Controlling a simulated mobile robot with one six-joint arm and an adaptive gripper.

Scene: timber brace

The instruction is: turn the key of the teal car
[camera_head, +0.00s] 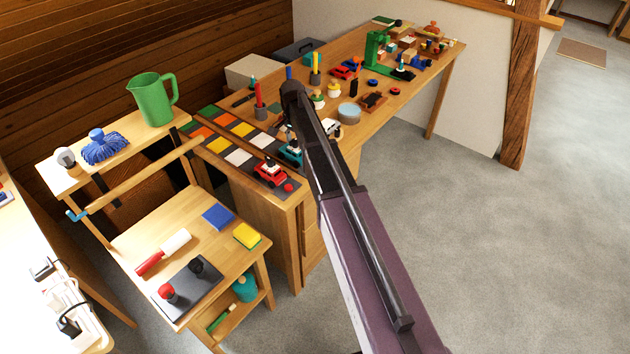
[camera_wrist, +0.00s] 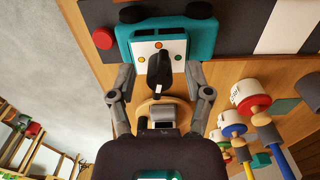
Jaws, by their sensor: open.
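The teal car (camera_head: 290,153) stands on the dark mat in the head view, partly hidden by my arm. In the wrist view the teal car (camera_wrist: 200,38) fills the top middle. It bears a white panel (camera_wrist: 146,50) with small coloured dots. A dark key (camera_wrist: 160,68) sticks out from this panel towards the camera. My gripper (camera_wrist: 161,84) is open, with one finger left of the key and one right of it. A gap shows on both sides. I cannot tell whether the fingertips reach the key's depth. In the head view the gripper is mostly hidden behind my arm.
A red car (camera_head: 269,172) and a red knob (camera_head: 289,188) stand close by the teal car. Toys with coloured rings (camera_wrist: 252,98) lie to the right in the wrist view.

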